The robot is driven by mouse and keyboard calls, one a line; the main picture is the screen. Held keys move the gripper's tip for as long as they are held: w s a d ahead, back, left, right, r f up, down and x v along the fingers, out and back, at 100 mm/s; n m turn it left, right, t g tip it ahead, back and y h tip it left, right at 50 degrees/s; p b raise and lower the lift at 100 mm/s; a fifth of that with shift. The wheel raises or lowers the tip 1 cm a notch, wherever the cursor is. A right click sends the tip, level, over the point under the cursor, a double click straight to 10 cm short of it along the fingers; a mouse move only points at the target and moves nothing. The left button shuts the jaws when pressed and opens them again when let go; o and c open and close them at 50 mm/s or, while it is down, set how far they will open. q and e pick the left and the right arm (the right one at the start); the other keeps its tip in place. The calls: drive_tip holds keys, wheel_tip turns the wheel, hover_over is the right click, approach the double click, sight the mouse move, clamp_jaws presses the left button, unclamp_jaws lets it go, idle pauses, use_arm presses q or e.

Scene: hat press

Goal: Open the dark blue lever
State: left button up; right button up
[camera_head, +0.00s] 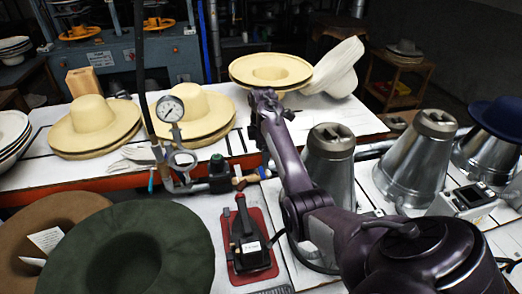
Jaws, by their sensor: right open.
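No dark blue lever can be told apart for certain. A dark valve (221,172) with a green cap sits on the pipework below the pressure gauge (170,109), with a brass fitting (240,183) on its right. My purple right arm comes in from the lower right, reaches up and folds down at its far end. My right gripper (264,150) is at that end, just above and right of the brass fitting. It is open, but its fingers are small and partly hidden, and I see nothing held. My left gripper is out of view.
Straw hats (92,122) and a hat stack (270,70) lie on the white table behind. A red plate (266,267) bears a black iron-like tool (245,236). Metal cones (329,160) stand at the right. Green (175,235) and brown (28,225) hats fill the lower left.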

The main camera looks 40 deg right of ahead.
sight(262, 171)
drive_tip(key=shift+a+f+p, duration=0.1)
drive_tip(key=shift+f+p, duration=0.3)
drive_tip(key=shift+f, duration=0.45)
wheel_tip(262, 171, down, 5)
drive_tip(key=shift+r+p, duration=0.1)
drive_tip(key=shift+p, duration=0.3)
drive_tip(key=shift+f, duration=0.45)
drive_tip(key=c, duration=1.4)
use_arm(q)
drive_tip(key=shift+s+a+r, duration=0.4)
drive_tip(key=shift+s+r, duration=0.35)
